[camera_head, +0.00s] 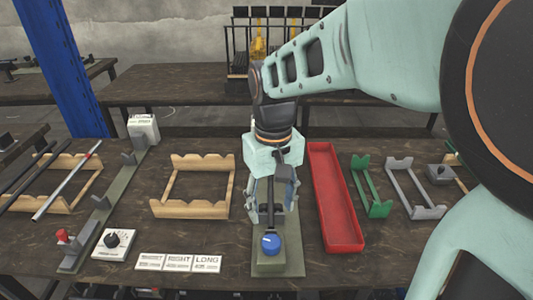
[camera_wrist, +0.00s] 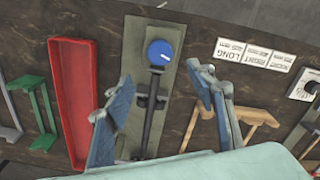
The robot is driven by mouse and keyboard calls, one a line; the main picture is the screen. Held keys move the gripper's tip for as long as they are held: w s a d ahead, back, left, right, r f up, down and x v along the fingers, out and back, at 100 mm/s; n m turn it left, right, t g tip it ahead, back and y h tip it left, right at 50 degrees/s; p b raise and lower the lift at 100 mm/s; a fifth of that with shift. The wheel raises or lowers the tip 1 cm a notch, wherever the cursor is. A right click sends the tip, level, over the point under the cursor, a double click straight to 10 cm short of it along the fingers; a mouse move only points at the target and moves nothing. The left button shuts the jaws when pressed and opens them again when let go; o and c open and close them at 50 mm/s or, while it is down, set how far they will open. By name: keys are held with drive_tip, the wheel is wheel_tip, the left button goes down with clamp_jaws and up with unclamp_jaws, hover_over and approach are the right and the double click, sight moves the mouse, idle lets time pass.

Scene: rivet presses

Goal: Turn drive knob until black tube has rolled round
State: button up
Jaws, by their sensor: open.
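The blue knob (camera_head: 270,243) sits at the near end of a grey-green fixture (camera_head: 292,262). It also shows in the wrist view (camera_wrist: 160,52), with a white mark on its face pointing right. The black tube (camera_wrist: 152,118) lies along the fixture, running from beside the knob through a dark support. My gripper (camera_head: 271,212) is open above the fixture. In the wrist view its blue-grey fingers (camera_wrist: 160,75) stand either side of the tube, apart from the knob. The gripper hides the fixture's far part in the head view.
A red tray (camera_head: 318,153) lies right of the fixture, with green (camera_head: 378,207) and grey racks beyond. Label cards (camera_head: 178,263), a wooden rack (camera_head: 160,211) and a black dial on a white box (camera_head: 103,254) are left. A second fixture with a red knob (camera_head: 62,236) stands further left.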

sight(270, 242)
idle(0.4)
wheel_tip(270, 242, down, 12)
drive_tip(key=m+p, duration=0.2)
drive_tip(key=m, duration=0.4)
drive_tip(key=m+p, duration=0.2)
drive_tip(key=m, duration=0.4)
drive_tip(key=shift+s+a+r, duration=0.1)
drive_tip(key=shift+s+a, duration=0.05)
drive_tip(key=shift+c, duration=0.4)
drive_tip(key=c, duration=1.1)
